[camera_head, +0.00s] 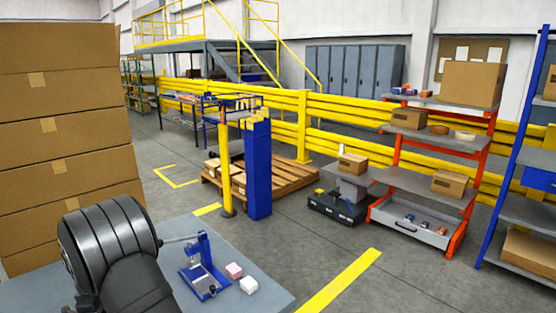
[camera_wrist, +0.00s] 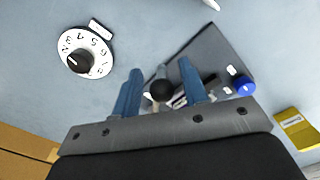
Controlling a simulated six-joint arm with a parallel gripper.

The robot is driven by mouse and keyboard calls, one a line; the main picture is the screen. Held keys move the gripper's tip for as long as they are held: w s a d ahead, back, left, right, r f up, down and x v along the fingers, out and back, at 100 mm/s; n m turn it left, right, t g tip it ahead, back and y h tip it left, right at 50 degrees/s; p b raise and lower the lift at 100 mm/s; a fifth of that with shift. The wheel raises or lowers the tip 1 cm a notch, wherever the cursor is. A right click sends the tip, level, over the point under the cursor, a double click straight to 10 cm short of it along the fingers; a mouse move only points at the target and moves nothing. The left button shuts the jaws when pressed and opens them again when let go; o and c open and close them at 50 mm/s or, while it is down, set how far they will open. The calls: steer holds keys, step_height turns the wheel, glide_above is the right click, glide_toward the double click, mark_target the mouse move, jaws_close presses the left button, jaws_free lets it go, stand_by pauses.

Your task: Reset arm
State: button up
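My gripper (camera_wrist: 160,76) shows in the wrist view with its two blue fingers spread apart. A round black knob (camera_wrist: 161,90) shows between the fingers, with a gap on either side. It belongs to or lies over a dark grey plate (camera_wrist: 207,50); how it is mounted is partly hidden. In the head view, a blue lever-like fixture (camera_head: 203,268) stands on the grey table (camera_head: 160,300). A thin grey rod (camera_head: 182,239) runs from its top toward my dark arm. My gripper is hidden behind my arm there.
In the wrist view are a white numbered dial (camera_wrist: 98,46), a blue knob (camera_wrist: 243,87) and a yellow part (camera_wrist: 297,128). In the head view, a pink block (camera_head: 233,270) and a white block (camera_head: 248,284) lie beside the fixture. Stacked cartons (camera_head: 60,150) rise at left.

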steer(key=shift+r, duration=0.1)
step_height(320, 180, up, 17)
step_height(320, 180, down, 17)
steer(key=shift+f, duration=0.1)
steer(key=shift+s+a+m, duration=0.15)
steer(key=shift+s+m, duration=0.35)
steer(key=shift+s, duration=0.2)
